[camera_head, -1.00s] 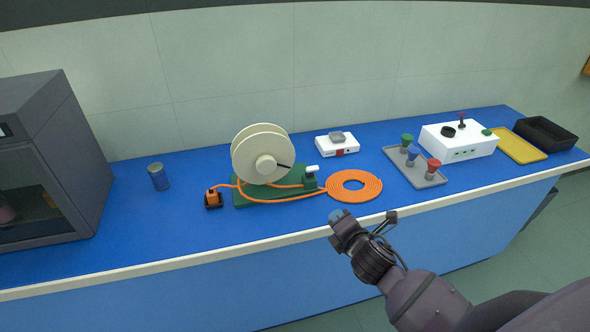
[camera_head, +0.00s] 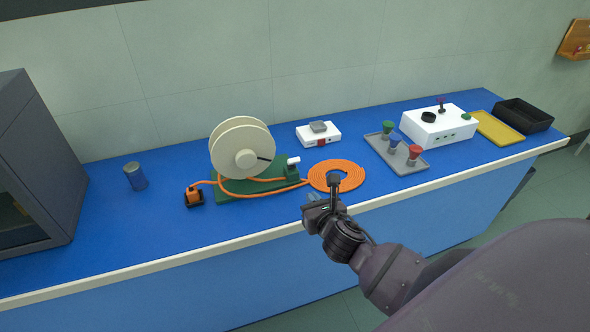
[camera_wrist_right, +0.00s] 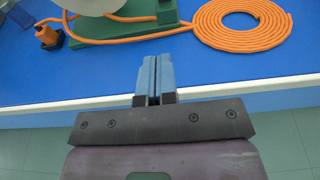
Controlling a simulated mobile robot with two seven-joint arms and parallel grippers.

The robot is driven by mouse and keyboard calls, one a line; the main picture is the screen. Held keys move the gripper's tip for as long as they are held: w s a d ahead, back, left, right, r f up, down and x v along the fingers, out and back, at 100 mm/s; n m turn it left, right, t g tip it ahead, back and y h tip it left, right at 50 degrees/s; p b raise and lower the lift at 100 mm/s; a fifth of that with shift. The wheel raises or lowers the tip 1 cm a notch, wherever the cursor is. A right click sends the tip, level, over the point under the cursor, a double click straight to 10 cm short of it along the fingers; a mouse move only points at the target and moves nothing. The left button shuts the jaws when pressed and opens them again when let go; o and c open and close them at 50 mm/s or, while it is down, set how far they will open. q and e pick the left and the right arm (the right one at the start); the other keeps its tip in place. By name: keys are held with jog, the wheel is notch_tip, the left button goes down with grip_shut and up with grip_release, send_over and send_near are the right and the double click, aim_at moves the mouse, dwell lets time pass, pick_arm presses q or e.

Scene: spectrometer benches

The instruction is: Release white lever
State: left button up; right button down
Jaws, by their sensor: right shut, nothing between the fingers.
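The white lever (camera_head: 293,160) sticks out at the right end of the green base (camera_head: 240,190) of the cable reel (camera_head: 241,147). Orange cable runs along the base to a coil (camera_head: 337,176) on its right and to an orange plug (camera_head: 194,196) on its left. My right gripper (camera_head: 314,199) is by the bench's front edge, in front of the coil and apart from the lever. In the right wrist view its blue fingers (camera_wrist_right: 155,80) are together and empty, pointing toward the green base (camera_wrist_right: 165,12). The lever is not visible there. My left gripper is out of view.
A white scale (camera_head: 318,134) stands behind the coil. A grey tray with coloured knobs (camera_head: 405,163), a white control box (camera_head: 438,126), a yellow tray (camera_head: 497,128) and a black bin (camera_head: 524,115) are at right.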

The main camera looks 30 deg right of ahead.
jog(key=shift+w, duration=0.1)
send_near(291, 164)
jog(key=w+f, duration=0.1)
jog(key=f, duration=0.1)
jog(key=w+d+f, duration=0.1)
jog(key=w+f, duration=0.1)
jog(key=shift+f, duration=0.1)
jog(key=shift+w+d+r, duration=0.2)
jog(key=shift+w+r, duration=0.5)
jog(key=shift+w, duration=0.35)
jog(key=shift+w+d+r, duration=0.15)
jog(key=shift+w+r, duration=0.15)
jog(key=shift+w, duration=0.3)
jog(key=shift+w, duration=0.1)
